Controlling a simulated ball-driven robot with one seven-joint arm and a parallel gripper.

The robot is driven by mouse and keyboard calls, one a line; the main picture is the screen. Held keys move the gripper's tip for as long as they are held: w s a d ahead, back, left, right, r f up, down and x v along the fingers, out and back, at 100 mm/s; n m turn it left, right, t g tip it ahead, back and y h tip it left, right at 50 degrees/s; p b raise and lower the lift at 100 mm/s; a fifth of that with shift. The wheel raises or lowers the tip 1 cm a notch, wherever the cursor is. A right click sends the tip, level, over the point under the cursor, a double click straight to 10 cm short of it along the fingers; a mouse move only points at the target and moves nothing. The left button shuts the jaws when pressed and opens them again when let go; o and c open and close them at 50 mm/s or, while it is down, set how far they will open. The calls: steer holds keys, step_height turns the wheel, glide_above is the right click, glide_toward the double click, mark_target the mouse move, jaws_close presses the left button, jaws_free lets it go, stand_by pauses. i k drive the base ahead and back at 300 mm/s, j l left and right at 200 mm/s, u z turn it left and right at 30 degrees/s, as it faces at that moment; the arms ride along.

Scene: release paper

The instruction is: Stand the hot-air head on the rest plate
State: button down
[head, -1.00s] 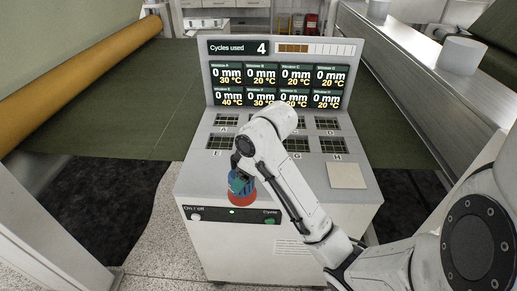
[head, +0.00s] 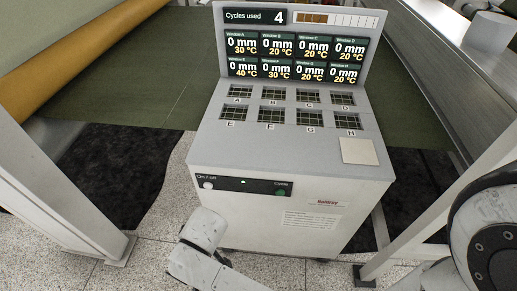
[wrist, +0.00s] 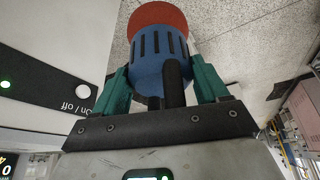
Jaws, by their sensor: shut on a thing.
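The hot-air head (wrist: 158,55) is a blue slotted cylinder with a wide red end and a dark stem, seen in the wrist view. My gripper (wrist: 160,75) is shut on it, one green finger on each side of the blue body. It is held clear of the console, with speckled floor behind it. In the head view the head and my gripper are out of sight; only my arm shows, low in front of the console. The rest plate (head: 359,151) is a bare beige square at the right front of the console top.
The console (head: 262,154) has several grid windows lettered A to H and a display panel (head: 292,50) reading 4 cycles used. Its front carries an on/off button (head: 208,185) and a green Cycle button (head: 280,193). White frame posts stand on both sides.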

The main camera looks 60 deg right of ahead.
mark_target(358, 150)
steer(key=i+j, duration=0.2)
steer(key=j, duration=0.15)
steer(key=i+j, duration=0.2)
steer(key=j, duration=0.15)
steer(key=i+j, duration=0.15)
steer(key=j, duration=0.2)
steer(key=i+j+z, duration=0.1)
steer(key=j, duration=0.3)
steer(key=i+j, duration=0.45)
steer(key=j, duration=0.25)
steer(key=i+j, duration=0.2)
steer(key=j, duration=0.2)
steer(key=z, duration=2.3)
steer(key=j, duration=0.05)
